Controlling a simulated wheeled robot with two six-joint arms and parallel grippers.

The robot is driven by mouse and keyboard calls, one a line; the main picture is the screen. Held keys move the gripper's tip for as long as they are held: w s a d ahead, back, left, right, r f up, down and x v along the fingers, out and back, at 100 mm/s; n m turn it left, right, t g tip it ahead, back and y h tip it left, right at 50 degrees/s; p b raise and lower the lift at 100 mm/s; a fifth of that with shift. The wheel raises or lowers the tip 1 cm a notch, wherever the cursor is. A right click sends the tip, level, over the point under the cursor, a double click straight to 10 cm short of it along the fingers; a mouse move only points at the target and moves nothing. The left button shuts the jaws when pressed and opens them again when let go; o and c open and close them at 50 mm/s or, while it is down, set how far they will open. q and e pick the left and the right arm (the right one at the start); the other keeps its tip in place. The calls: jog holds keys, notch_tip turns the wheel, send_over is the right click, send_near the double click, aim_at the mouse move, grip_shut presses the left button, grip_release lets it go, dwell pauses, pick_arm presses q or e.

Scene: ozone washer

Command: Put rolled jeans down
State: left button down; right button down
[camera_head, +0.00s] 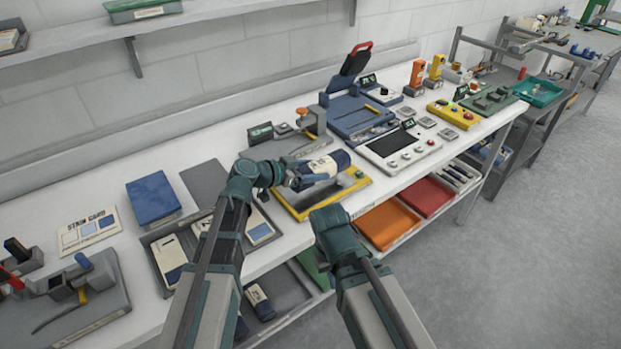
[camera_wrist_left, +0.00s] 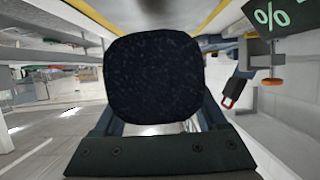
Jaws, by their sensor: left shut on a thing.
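The rolled jeans (camera_head: 340,160), dark blue with a white printed band, lie in the jaws of my left gripper (camera_head: 294,179). The roll is over the grey tray with a yellow rim (camera_head: 361,184); I cannot tell whether it touches the tray. In the left wrist view the dark round end of the roll (camera_wrist_left: 155,78) fills the space between the fingers and hides what lies behind it. My right gripper (camera_head: 328,215) is at the table's front edge, in front of the yellow-rimmed tray; its fingers are hidden.
A blue machine with a raised lid (camera_head: 352,116) and a white panel with a screen (camera_head: 398,145) stand right of the tray. A clamp stand (camera_head: 318,120) is behind it. A blue pad (camera_head: 152,197) lies left. More rolls (camera_head: 258,300) lie on the shelf below.

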pick_arm(q)
jog(key=f+b, duration=0.3)
jog(key=shift+w+a, duration=0.35)
jog(key=shift+f+b, duration=0.3)
jog(key=shift+f, duration=0.05)
jog(key=shift+f, duration=0.1)
grip_release()
jog(key=shift+s+a+r, duration=0.15)
jog(key=shift+r, duration=0.15)
jog(key=p+v, duration=0.4)
jog(key=v, duration=0.7)
jog(key=shift+a+p, duration=0.25)
jog(key=shift+p, duration=0.05)
